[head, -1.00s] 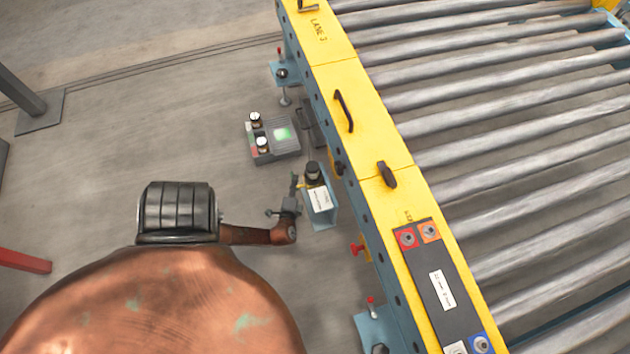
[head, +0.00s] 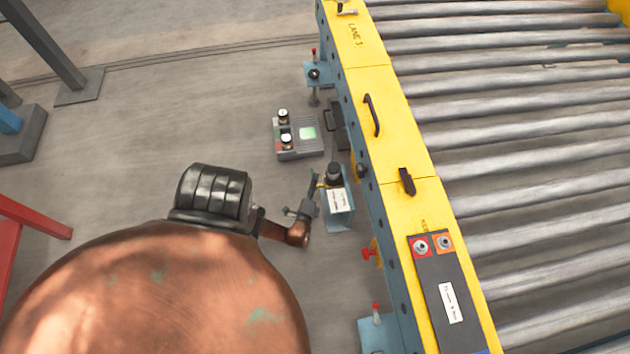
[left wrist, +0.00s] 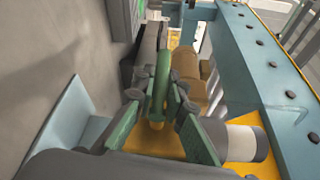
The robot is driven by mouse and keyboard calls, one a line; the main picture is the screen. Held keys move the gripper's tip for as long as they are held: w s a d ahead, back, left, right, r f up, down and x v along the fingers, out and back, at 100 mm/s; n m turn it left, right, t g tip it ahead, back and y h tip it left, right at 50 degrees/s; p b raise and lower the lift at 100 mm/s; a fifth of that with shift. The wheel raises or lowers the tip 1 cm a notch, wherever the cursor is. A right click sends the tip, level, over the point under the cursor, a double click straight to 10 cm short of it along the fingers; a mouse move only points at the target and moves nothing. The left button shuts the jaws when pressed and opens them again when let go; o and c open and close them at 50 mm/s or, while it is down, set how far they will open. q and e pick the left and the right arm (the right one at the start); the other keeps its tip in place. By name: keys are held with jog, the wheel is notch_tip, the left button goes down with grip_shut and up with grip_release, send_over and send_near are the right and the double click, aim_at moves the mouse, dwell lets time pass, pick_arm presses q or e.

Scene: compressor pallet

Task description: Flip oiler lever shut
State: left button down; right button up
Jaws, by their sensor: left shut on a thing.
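The oiler (head: 334,176), with a dark round top, sits at the side of the yellow conveyor rail, beside a blue bracket with a white label. In the left wrist view my left gripper (left wrist: 162,108) is shut on a narrow upright green piece (left wrist: 162,75), which looks like the oiler lever. The lever's lower end and pivot are partly hidden by the fingers. My right gripper is not in view.
A grey box (head: 298,138) with two dial-like knobs and a green panel lies beyond the oiler. The yellow conveyor rail (head: 390,140) and rollers (head: 520,130) run along the right. Red knobs (head: 369,252) stick out below the rail.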

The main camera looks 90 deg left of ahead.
pick_arm(q)
jog(key=shift+s+a, duration=0.1)
jog(key=shift+s, duration=0.05)
jog(key=c, duration=2.2)
grip_release()
jog(key=shift+r, duration=0.1)
jog(key=shift+o, duration=1.2)
jog(key=f+v, duration=0.1)
jog(key=v, duration=1.1)
jog(key=shift+r, duration=0.35)
